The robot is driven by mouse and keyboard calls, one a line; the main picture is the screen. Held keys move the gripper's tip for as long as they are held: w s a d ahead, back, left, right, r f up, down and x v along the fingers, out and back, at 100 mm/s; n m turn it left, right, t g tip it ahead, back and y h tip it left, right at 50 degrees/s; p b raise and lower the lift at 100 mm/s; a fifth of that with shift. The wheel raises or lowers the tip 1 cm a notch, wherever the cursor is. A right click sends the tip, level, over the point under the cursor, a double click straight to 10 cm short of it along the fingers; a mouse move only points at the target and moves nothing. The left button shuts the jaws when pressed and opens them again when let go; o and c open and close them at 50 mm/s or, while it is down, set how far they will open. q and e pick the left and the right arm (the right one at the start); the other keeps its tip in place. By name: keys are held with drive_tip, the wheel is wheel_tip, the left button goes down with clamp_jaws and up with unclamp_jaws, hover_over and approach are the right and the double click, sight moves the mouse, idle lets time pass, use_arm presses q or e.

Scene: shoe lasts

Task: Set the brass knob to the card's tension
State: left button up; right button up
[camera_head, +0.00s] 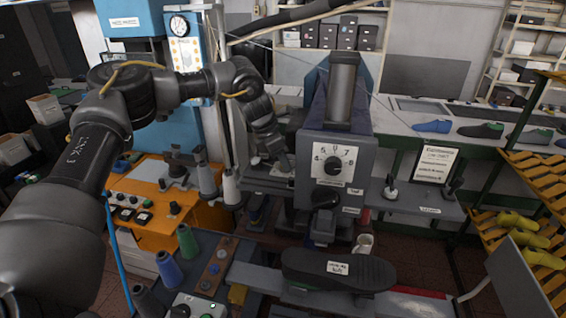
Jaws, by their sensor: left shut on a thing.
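My left gripper (279,160) reaches in from the left and is shut at the left side of the dark sewing machine head, on what I take to be the brass knob. The fingers hide most of the knob, so its brass colour and setting cannot be made out. A white number dial (350,158) with a dark round pointer knob (333,166) faces me on the machine front. The card (435,163) stands upright on the shelf right of the machine; its small print is too blurred to read. My right gripper is not in view.
A black shoe sole (338,268) with a white label lies below the machine. Thread cones (187,240) and a button panel (190,306) stand at the lower left. Coloured shoe lasts (480,131) line the bench behind. An orange rack (548,188) stands at the right.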

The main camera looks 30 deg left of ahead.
use_arm(q)
drive_tip(key=n+b, duration=0.1)
drive_tip(key=n, duration=0.1)
drive_tip(key=n+t+y, duration=0.1)
drive_tip(key=n, duration=0.1)
drive_tip(key=shift+d+r+n+y+b, duration=0.1)
drive_tip(key=shift+r+n+y+b, duration=0.05)
drive_tip(key=shift+n+y+b, duration=0.2)
clamp_jaws()
drive_tip(key=shift+r+n+y+b, duration=0.1)
drive_tip(key=shift+n+y+b, duration=0.5)
drive_tip(key=shift+n, duration=1.65)
drive_tip(key=shift+y, duration=0.25)
drive_tip(key=o, duration=1)
unclamp_jaws()
drive_tip(key=shift+s, duration=0.15)
drive_tip(key=shift+b+v, duration=0.9)
drive_tip(key=shift+v, duration=4.45)
drive_tip(key=shift+s, duration=0.15)
